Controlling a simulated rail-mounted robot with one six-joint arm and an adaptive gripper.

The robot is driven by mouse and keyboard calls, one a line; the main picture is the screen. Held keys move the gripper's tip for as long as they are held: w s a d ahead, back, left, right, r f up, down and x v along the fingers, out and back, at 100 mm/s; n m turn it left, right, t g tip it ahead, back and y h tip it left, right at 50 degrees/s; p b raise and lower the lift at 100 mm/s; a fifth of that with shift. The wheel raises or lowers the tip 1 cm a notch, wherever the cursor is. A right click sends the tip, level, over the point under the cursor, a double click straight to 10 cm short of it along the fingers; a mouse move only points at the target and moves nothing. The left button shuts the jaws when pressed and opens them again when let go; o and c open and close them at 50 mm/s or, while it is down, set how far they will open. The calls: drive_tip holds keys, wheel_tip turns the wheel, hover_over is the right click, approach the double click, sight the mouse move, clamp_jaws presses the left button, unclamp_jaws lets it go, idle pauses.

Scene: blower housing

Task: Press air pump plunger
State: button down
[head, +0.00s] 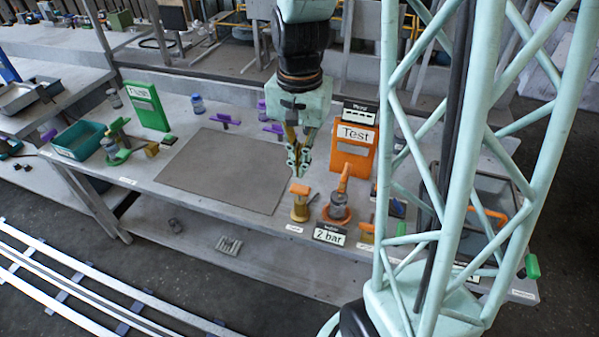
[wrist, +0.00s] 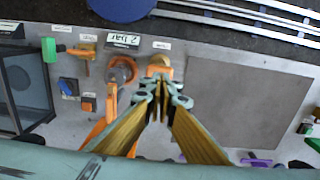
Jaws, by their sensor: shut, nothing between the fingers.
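The air pump (head: 300,205) appears to be the small brass-coloured cylinder with an orange top, upright near the front edge of the workbench. Its orange plunger top (head: 300,189) is visible in the head view. In the wrist view the pump (wrist: 159,62) shows just beyond my fingertips, with its lower part partly hidden. My gripper (head: 298,173) points down with its fingers together, empty, just above the plunger top. In the wrist view my gripper (wrist: 162,92) is also closed. I cannot tell whether the fingertips touch the plunger.
An orange-and-grey device (head: 338,211) with an upright orange handle stands close right of the pump, behind a "2 bar" display (head: 329,236). An orange "Test" panel (head: 353,160) stands behind. A flat grey mat (head: 222,172) leaves clear room to the left.

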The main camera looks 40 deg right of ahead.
drive_tip(key=shift+r+p, duration=0.55)
drive_tip(key=shift+r, duration=2.1)
drive_tip(key=shift+w+r+p, duration=0.1)
drive_tip(key=shift+r+p, duration=0.15)
drive_tip(key=shift+p, duration=0.25)
